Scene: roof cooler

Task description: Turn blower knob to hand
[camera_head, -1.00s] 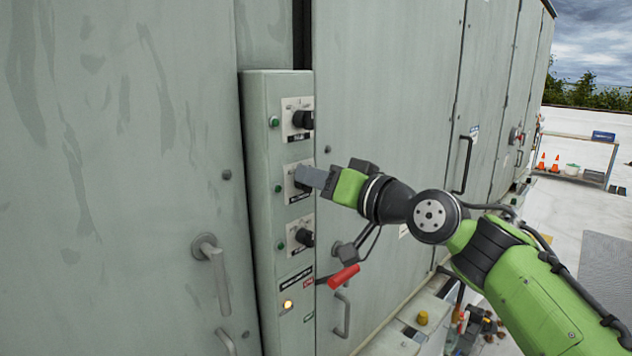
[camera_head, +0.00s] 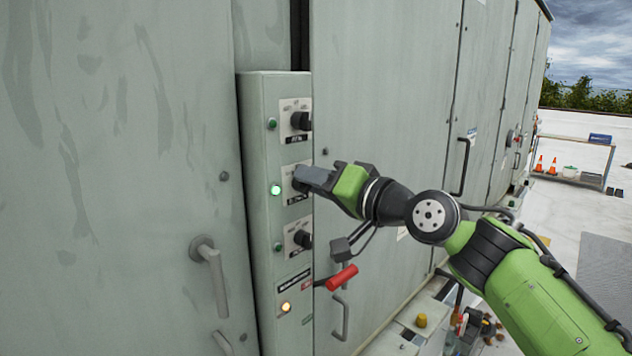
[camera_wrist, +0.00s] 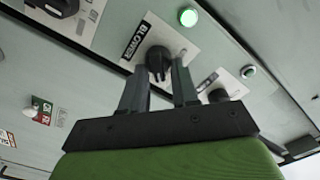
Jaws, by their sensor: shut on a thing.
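The blower knob (camera_wrist: 158,62) is a black knob on a white plate whose label reads as BLOWER in the wrist view. In the head view its plate (camera_head: 291,172) is the middle of three on the narrow control box, and my gripper hides most of the knob. My gripper (camera_wrist: 158,75) is shut on the knob, one finger on each side; it also shows in the head view (camera_head: 305,178). The green lamp (camera_head: 275,190) beside this plate is lit, and it glows in the wrist view too (camera_wrist: 188,17).
Other black knobs sit above (camera_head: 301,121) and below (camera_head: 302,239) on the control box (camera_head: 262,240), with dark green lamps beside them. An amber lamp (camera_head: 286,307) glows lower down. A red-handled lever (camera_head: 342,278) sticks out below my wrist. A door handle (camera_head: 213,270) is at left.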

